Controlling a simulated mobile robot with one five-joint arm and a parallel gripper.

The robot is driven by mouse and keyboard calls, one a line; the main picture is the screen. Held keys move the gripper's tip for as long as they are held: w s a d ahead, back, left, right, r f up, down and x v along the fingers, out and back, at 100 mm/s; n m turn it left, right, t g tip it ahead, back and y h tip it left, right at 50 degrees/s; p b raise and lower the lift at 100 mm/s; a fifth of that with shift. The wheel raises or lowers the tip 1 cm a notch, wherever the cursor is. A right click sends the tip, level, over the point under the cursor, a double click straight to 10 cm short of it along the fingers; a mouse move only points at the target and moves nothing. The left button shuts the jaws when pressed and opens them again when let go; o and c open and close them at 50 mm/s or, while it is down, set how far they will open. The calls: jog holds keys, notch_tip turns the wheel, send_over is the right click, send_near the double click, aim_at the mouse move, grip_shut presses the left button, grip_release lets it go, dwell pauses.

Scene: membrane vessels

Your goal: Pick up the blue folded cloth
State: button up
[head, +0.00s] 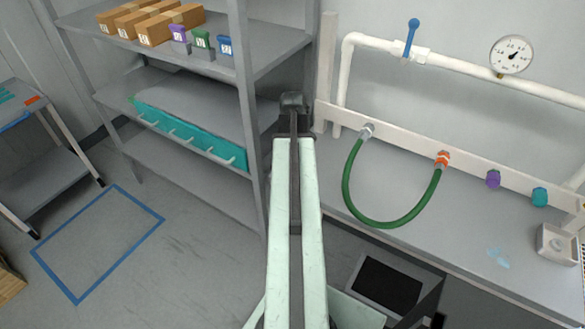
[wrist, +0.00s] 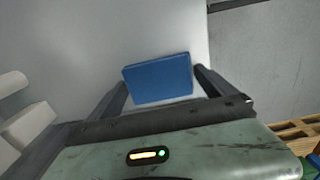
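The blue folded cloth (wrist: 158,80) shows in the wrist view as a flat, slightly tilted blue rectangle against a pale grey surface. My gripper (wrist: 161,74) has its two dark fingers spread wide, one on each side of the cloth. The cloth lies between the fingertips, close to both; I cannot make out firm contact. In the head view my gripper (head: 293,102) is at the far end of my pale green arm, by the shelf post and the left end of the bench. The cloth cannot be made out in the head view.
A grey shelf unit (head: 190,180) with cartons (head: 170,25) and a teal rack (head: 190,137) stands left. The bench (head: 400,210) on the right has a green hose (head: 385,224) and white pipe (head: 460,62). Blue tape (head: 100,243) outlines clear floor.

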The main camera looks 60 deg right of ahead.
jog(key=c, duration=0.8)
notch_tip(320, 180, up, 10)
jog(key=p, duration=1)
jog(key=o, duration=0.7)
jog(key=c, duration=0.4)
jog(key=shift+f+b, duration=0.75)
jog(key=shift+c, duration=0.6)
jog(key=shift+r, duration=0.1)
